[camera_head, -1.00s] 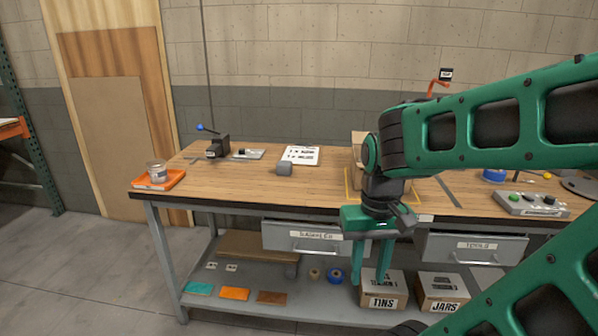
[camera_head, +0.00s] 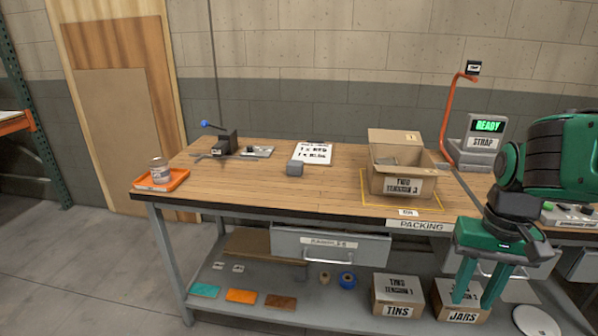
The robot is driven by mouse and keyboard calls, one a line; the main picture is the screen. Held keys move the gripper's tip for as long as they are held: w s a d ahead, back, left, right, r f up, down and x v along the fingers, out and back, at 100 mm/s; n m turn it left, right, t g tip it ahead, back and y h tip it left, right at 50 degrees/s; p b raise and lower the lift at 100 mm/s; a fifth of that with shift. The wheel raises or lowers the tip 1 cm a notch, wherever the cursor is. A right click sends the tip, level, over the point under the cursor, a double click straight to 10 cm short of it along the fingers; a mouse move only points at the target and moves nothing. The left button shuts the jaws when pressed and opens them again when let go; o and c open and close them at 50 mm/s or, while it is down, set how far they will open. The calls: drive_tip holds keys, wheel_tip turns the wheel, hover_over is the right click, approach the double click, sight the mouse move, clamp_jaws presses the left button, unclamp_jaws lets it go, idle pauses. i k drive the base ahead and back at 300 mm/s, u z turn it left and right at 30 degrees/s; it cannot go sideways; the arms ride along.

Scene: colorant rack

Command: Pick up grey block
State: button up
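The grey block (camera_head: 295,169) is a small cube on the wooden workbench top (camera_head: 250,187). It sits just in front of a white printed sheet (camera_head: 312,153), near the middle of the visible top. My gripper (camera_head: 478,301) hangs at the lower right, in front of the bench and well to the right of the block. Its two green fingers point down and stand apart, with nothing seen between them. The block is in full view.
An open cardboard box (camera_head: 403,176) stands on the bench right of the block. An orange tray (camera_head: 161,181) with a jar (camera_head: 159,170) is at the left end, and a clamp with a blue knob (camera_head: 204,123) stands behind. Labelled boxes (camera_head: 397,297) sit on the lower shelf.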

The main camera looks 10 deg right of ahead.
sight(294, 168)
drive_tip(key=z, duration=0.05)
drive_tip(key=i, duration=1)
drive_tip(key=u, duration=0.05)
